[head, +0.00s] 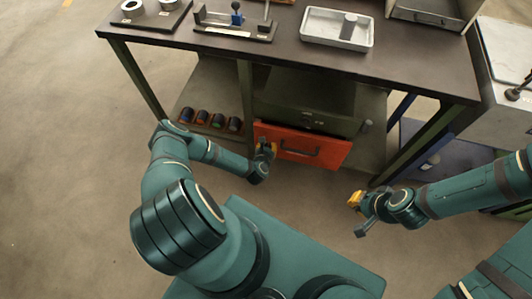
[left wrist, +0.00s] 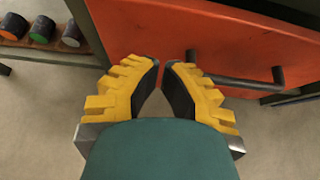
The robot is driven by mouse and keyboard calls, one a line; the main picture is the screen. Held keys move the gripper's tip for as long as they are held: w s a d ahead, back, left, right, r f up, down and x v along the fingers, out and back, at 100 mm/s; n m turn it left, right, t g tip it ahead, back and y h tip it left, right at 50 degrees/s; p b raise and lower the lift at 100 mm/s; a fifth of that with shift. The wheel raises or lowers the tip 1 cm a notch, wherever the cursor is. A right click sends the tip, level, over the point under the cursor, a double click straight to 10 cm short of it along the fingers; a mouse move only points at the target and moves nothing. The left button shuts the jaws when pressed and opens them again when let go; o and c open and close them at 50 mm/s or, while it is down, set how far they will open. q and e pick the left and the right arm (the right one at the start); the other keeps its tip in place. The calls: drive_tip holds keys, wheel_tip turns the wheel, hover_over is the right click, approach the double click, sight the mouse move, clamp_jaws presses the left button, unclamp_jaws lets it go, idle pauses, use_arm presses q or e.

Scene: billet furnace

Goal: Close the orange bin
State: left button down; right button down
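The orange bin (head: 322,149) sits low under the bench, its orange front standing forward of the green cabinet and slanted in the head view. A dark bar handle (head: 299,150) crosses its front; in the left wrist view the handle (left wrist: 235,81) runs right of the fingers. My left gripper (head: 267,150) is at the left part of the orange front. Its yellow fingers (left wrist: 161,66) nearly meet at the tips with nothing between them, beside the handle's left end; contact with the front cannot be told. My right gripper (head: 358,214) is open and empty, right of and nearer than the bin.
A green cabinet (head: 309,119) is above the bin. Several dark cylinders with coloured ends (head: 203,117) lie on the lower shelf at left. The bench top (head: 280,50) holds a grey tray (head: 318,36) and fixtures. Bench legs flank the bin; the floor in front is clear.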

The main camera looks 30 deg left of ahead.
sight(273, 134)
use_arm(q)
drive_tip(key=w, duration=0.1)
drive_tip(key=w+a, duration=0.1)
drive_tip(key=w, duration=0.3)
drive_tip(key=shift+a+f+b, duration=0.2)
drive_tip(key=shift+f+b, duration=0.2)
use_arm(e)
drive_tip(key=shift+w+f, duration=0.15)
drive_tip(key=shift+f, duration=0.45)
use_arm(q)
drive_tip(key=shift+w, duration=0.1)
